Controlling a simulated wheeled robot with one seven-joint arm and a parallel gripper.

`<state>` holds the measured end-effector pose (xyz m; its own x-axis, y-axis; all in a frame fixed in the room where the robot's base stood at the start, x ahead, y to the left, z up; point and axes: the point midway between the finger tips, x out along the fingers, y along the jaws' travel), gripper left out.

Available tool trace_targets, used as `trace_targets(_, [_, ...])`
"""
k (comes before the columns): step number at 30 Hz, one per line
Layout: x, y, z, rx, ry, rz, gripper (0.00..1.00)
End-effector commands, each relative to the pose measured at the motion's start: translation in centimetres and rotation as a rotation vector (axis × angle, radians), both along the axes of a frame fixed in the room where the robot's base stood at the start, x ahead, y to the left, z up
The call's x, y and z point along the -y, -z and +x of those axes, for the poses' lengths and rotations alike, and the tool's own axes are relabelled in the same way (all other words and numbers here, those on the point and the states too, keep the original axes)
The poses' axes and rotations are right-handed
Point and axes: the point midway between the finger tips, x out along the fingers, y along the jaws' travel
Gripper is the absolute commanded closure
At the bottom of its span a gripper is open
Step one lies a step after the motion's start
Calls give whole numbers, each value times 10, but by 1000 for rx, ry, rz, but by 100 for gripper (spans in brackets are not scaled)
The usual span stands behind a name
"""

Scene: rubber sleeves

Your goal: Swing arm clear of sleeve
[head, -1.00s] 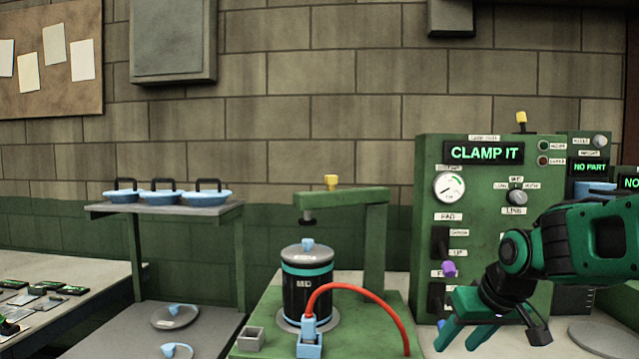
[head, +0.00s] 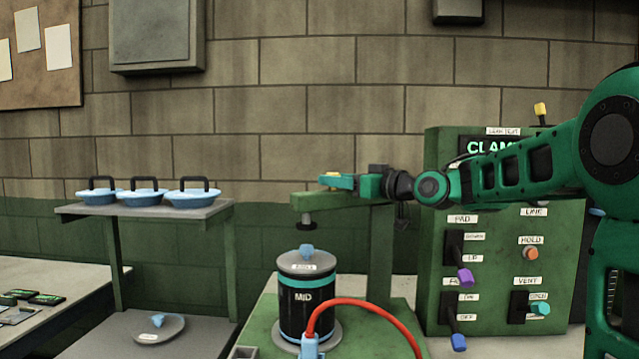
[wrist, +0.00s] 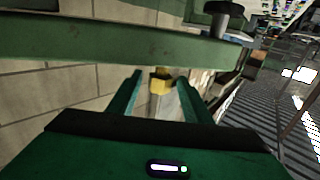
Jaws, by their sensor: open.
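The black sleeve (head: 308,313) marked MID, with teal bands, stands upright on the green stand, a grey lid with a blue knob (head: 306,250) on top. The green swing arm (head: 345,197) reaches left from its post above it, its dark pad (head: 306,222) over the lid with a gap between. My gripper (head: 335,181) is open at the swing arm's top.
A red hose (head: 375,309) curves from a blue plug (head: 310,347) in front of the sleeve. The green control panel (head: 500,300) stands right, its display partly hidden by my arm. A shelf (head: 75,209) with blue-rimmed lids stands left. The space between shelf and sleeve is clear.

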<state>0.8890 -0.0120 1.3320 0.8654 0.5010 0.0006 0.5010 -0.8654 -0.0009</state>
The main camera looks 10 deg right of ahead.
Motion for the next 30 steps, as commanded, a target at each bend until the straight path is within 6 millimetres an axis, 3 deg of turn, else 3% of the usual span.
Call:
trace_targets(10, [-24, 0, 44, -1, 2, -1, 55])
trace_targets(23, [-29, 0, 51, -1, 2, -1, 55])
trace_targets(29, [-29, 0, 51, -1, 2, -1, 100])
trace_targets(30, [-29, 0, 51, -1, 3, -1, 100])
